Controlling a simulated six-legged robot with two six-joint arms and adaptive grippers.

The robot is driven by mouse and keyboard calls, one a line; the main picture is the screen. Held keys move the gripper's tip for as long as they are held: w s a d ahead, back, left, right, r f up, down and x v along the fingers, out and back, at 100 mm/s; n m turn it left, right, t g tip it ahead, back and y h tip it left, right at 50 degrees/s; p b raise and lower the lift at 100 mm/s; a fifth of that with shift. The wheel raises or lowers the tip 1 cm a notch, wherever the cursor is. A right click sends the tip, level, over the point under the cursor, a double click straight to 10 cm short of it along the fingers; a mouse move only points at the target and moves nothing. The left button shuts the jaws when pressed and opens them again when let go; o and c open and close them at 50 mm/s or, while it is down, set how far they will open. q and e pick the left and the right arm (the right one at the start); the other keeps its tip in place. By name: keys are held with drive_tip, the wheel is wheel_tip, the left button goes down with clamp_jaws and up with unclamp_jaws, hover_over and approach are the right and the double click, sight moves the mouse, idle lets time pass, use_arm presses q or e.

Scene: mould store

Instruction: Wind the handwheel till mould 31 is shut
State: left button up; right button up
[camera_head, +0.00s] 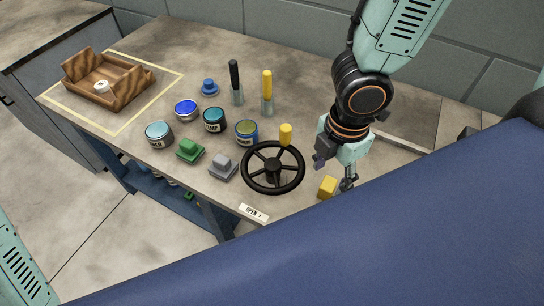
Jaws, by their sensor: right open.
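The black handwheel (272,168) lies nearly flat near the front of the workbench. Its yellow knob (285,134) stands up at the far side of the rim. A white plate reading "OPEN" with an arrow (253,212) is on the front edge by the wheel. My right gripper (335,169) is open and empty, pointing down just right of the wheel and apart from it. A yellow block (327,187) lies below its fingers. I cannot make out a mould marked 31. Only a link of my left arm shows at the lower left; its gripper is out of view.
Several tins, one of them teal (159,134), stand left of the wheel. Green (190,150) and grey (223,166) blocks lie near the front edge. Black-topped (235,82) and yellow-topped (267,92) upright tools stand behind. A wooden tray (85,92) sits far left inside a yellow outline.

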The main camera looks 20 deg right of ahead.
wheel_tip(320, 180, up, 6)
drive_tip(key=p, duration=0.5)
idle(0.4)
